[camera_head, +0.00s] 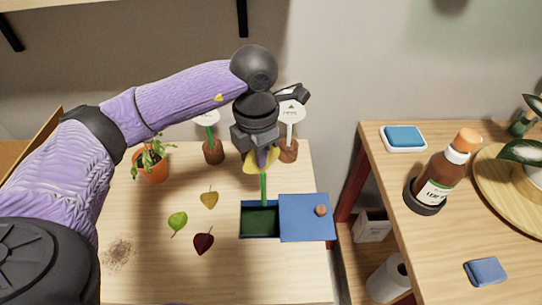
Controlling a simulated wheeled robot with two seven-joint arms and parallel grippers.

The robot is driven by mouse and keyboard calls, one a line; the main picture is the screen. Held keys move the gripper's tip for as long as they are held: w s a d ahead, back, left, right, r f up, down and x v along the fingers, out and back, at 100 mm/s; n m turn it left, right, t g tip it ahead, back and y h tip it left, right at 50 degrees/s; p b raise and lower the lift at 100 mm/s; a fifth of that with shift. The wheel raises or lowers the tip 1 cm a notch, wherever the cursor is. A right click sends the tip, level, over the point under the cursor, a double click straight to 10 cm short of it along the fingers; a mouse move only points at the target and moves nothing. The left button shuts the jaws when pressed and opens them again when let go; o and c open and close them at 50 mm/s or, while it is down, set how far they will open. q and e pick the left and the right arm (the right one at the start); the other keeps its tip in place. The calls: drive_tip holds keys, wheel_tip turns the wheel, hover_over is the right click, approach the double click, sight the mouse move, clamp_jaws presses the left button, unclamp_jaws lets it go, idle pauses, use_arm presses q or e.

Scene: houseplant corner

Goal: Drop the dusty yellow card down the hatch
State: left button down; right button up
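The yellow card (262,163) is at the tips of my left gripper (264,150), on a thin green stem (263,188) that hangs down. The gripper looks shut on it, though its fingers partly hide the card. The stem's lower end is over or just inside the hatch opening (260,221), a dark green rectangular hole in the table. A blue hatch lid (297,229) with a round wooden knob lies to the right of the hole, leaving it uncovered. My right gripper is not in view.
Green (177,222), yellow (209,199) and dark red (203,242) leaves lie left of the hatch. Brown specks (118,253) lie farther left. A potted plant (153,166) and two pots with label stakes stand behind. A side table (445,245) at right bears a brown bottle (437,178).

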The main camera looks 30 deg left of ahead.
use_arm(q)
wheel_tip(320, 180, down, 13)
drive_tip(key=n+b, duration=0.2)
drive_tip(key=b, duration=0.7)
drive_tip(key=shift+a+r+n, duration=0.2)
drive_tip(key=shift+a+n, duration=0.15)
drive_tip(key=shift+n, duration=0.05)
drive_tip(key=c, duration=0.7)
unclamp_jaws()
drive_tip(key=shift+c, duration=0.2)
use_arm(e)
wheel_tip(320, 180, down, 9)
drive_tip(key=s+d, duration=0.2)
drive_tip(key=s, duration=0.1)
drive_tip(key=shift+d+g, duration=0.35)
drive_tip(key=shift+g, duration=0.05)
use_arm(q)
drive_tip(key=shift+r, duration=0.15)
